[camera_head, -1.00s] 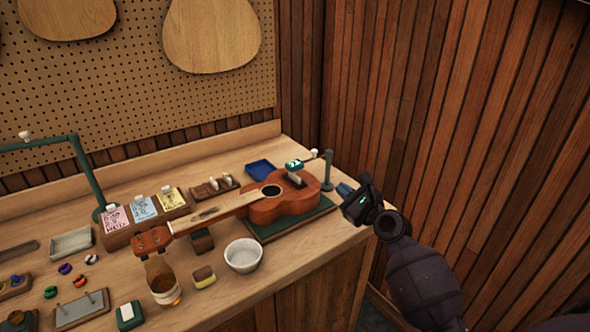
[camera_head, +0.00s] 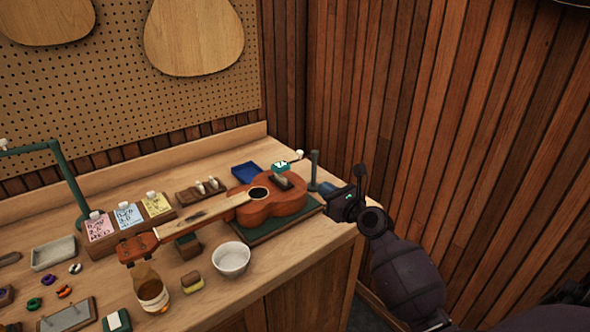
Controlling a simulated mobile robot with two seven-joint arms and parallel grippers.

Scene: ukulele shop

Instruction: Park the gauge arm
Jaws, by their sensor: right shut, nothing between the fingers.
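The gauge arm (camera_head: 299,155) reaches left from a green post (camera_head: 314,168) at the right end of the bench. It carries a white knob, and a green gauge head (camera_head: 280,167) shows over the ukulele's bridge. The ukulele (camera_head: 270,207) lies on a green mat (camera_head: 307,212), neck pointing left. My right gripper (camera_head: 322,187) is shut and empty, its bluish fingertips by the foot of the post, close to the ukulele's tail end. I cannot tell whether it touches the post. My left gripper is not in view.
A white bowl (camera_head: 231,260), an amber bottle (camera_head: 149,288) and a blue tray (camera_head: 246,173) stand around the ukulele. A card rack (camera_head: 128,232) is to the left. A taller green bent stand (camera_head: 67,173) is at far left. A slatted wall rises behind my right arm.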

